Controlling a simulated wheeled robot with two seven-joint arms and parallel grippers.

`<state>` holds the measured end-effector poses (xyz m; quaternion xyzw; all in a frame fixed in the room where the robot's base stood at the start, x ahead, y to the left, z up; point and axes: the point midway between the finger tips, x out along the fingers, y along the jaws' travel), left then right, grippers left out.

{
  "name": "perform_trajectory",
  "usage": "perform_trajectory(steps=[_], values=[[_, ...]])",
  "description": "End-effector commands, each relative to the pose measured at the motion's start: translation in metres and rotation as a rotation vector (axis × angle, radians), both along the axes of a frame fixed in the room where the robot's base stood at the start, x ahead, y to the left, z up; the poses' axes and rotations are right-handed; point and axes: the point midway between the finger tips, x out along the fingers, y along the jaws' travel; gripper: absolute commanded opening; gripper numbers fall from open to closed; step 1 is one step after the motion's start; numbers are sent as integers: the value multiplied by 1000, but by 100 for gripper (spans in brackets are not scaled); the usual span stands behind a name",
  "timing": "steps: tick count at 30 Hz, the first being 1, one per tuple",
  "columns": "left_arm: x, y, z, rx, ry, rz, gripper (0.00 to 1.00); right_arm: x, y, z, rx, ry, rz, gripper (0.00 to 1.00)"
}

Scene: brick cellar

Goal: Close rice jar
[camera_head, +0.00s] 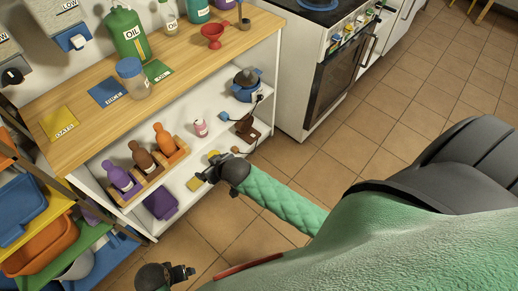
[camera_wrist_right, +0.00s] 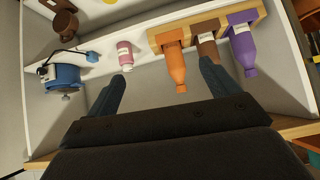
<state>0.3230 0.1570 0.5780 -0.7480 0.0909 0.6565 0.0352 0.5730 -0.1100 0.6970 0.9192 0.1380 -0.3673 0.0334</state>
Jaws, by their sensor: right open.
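A clear jar (camera_head: 138,88) stands on the wooden counter, with a round blue lid (camera_head: 129,67) at its top. I cannot tell whether the lid is fully seated, nor read a name on the jar. My right gripper (camera_head: 209,168) is in front of the lower shelves, below and right of the jar, apart from it. In the right wrist view its two fingers (camera_wrist_right: 165,90) are spread and empty, facing the shelf bottles. My left gripper (camera_head: 186,273) is low at the bottom edge, too small and dark to show its jaws. The jar is out of the right wrist view.
Yellow (camera_head: 60,123), blue (camera_head: 107,91) and green (camera_head: 157,71) labelled mats lie on the counter. A green oil jug (camera_head: 127,35) and red funnel (camera_head: 214,32) stand behind. Purple (camera_head: 119,176), brown and orange bottles sit in a wooden rack below. An oven (camera_head: 342,75) stands right; the floor is clear.

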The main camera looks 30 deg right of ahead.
Motion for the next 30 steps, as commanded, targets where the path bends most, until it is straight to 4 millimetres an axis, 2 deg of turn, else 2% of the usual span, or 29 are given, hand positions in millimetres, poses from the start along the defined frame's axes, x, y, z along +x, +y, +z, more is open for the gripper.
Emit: perform_trajectory(steps=[1,3,9,15,18,21,24,30], values=[[0,0,0,0,0,0,92,-18,-2,-13,-9,49,-12,87],[0,0,0,0,0,0,92,-41,-8,-29,-28,116,-25,87],[0,1,0,1,0,-1,92,-114,-24,-72,-78,319,-49,87],[0,1,0,2,0,-1,92,-189,-38,-102,-112,513,-60,87],[0,1,0,2,-1,-2,92,-217,-43,-111,-122,584,-60,87],[0,1,0,2,-1,-2,92,-237,-46,-116,-129,633,-60,87],[0,1,0,2,-1,-2,92,-247,-48,-119,-131,660,-59,87],[0,1,0,2,-1,-2,92,-251,-48,-120,-133,668,-58,87]])
